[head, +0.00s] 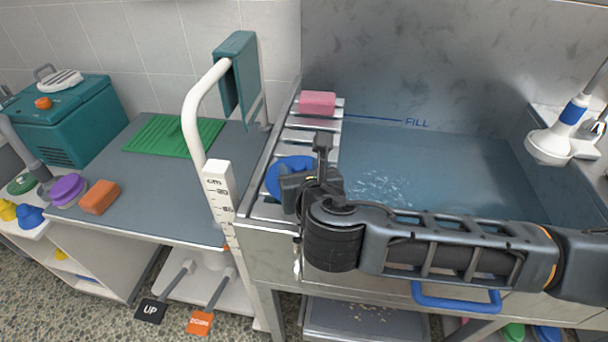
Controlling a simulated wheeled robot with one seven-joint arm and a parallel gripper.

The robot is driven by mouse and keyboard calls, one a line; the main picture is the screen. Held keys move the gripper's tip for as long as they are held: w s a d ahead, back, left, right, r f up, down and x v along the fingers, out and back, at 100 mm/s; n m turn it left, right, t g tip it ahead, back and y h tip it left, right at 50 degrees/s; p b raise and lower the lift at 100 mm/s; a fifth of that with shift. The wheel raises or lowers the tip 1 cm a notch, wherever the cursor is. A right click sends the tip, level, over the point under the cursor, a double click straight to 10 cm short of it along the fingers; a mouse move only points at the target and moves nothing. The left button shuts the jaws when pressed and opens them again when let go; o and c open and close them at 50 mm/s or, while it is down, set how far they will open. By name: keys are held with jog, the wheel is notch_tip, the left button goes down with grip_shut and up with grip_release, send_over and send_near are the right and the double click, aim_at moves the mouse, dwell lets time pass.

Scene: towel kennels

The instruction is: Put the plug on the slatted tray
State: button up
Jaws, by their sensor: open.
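The slatted tray (297,137) is a row of pale metal bars along the left side of the steel tub. A flat blue round thing, which looks like the plug (284,172), lies on its nearer part, partly hidden by my gripper. My gripper (309,172) is open, over or just beside the blue disc's right edge. One finger stands up in the picture and the other is at the lower left. I cannot tell whether it touches the disc. Nothing shows held between the fingers.
A pink sponge (318,102) sits at the tray's far end. The tub (440,160) holds water; a white shower head (550,145) is at its right. A white post with a scale (218,195) stands left of the tray. A grey table (150,195) bears a green mat and orange block.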

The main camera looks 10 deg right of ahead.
jog(key=b+v, duration=0.1)
jog(key=v, duration=1.1)
jog(key=s+a+r+m+t+y, duration=0.1)
jog(key=s+a+r+m+y, duration=0.3)
jog(key=a+r+m+y, duration=0.75)
jog(key=s+d+f+m+t+h, duration=0.2)
jog(key=s+d+f+m+h, duration=0.85)
jog(key=m, duration=1.15)
jog(key=s+d+f+m+h, duration=0.1)
jog(key=s+d+f+m, duration=0.1)
jog(key=s+d, duration=0.6)
jog(key=s+d+f+m+g+h, duration=0.1)
jog(key=s+d+f, duration=0.2)
jog(key=s+d, duration=0.6)
jog(key=shift+s+m+g, duration=0.3)
jog(key=shift+s+m, duration=0.05)
jog(key=shift+s, duration=0.7)
